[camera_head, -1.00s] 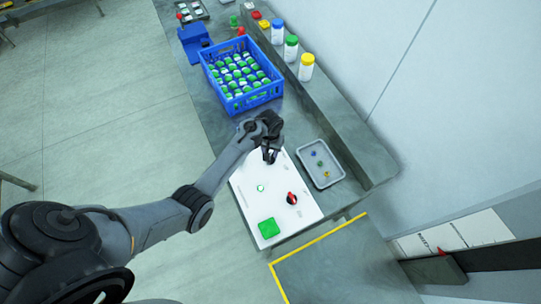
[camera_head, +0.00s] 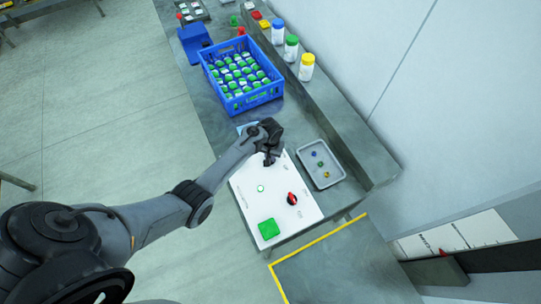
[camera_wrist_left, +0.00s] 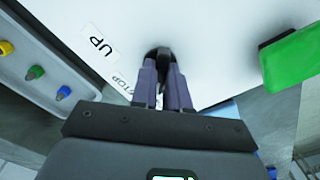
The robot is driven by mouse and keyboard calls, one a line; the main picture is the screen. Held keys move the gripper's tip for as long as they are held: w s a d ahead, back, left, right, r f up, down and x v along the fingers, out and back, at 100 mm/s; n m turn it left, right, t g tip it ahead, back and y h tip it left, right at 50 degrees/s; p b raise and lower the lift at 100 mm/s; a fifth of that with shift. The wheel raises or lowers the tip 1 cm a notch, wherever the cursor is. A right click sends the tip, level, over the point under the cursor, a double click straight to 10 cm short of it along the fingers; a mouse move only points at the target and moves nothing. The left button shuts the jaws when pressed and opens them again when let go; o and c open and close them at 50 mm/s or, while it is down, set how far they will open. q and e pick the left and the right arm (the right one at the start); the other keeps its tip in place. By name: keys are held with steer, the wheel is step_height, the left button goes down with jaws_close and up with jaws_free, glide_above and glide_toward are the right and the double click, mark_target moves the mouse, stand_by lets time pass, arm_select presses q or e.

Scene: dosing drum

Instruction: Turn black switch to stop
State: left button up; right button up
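The white panel (camera_head: 250,208) lies on the bench. My left gripper (camera_head: 269,162) points down at its far end. In the left wrist view, a black switch (camera_wrist_left: 158,52) shows between the fingertips of my left gripper (camera_wrist_left: 162,72), which look closed on it from both sides. Most of the switch is hidden by the fingers. A label reading "UP" (camera_wrist_left: 97,41) is beside it, and another label (camera_wrist_left: 122,84), partly covered, ends in "TOP". My right gripper is not in view.
On the panel are a red and black knob (camera_head: 292,198), a small green button (camera_head: 261,188) and a green block (camera_head: 268,228). A grey tray (camera_head: 334,182) with small coloured pieces lies to the right. A blue crate (camera_head: 257,101) of green-topped items stands behind.

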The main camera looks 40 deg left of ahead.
arm_select(q)
jaws_close()
steer(key=shift+r+m+p, duration=0.1)
steer(key=shift+m+p, duration=0.55)
steer(key=shift+m, duration=0.35)
steer(key=shift+m+p, duration=0.35)
steer(key=shift+m, duration=0.45)
steer(key=m, duration=0.3)
steer(key=shift+p, duration=0.4)
steer(key=shift+m, duration=1.1)
steer(key=o, duration=0.7)
jaws_free()
steer(key=shift+o, duration=0.2)
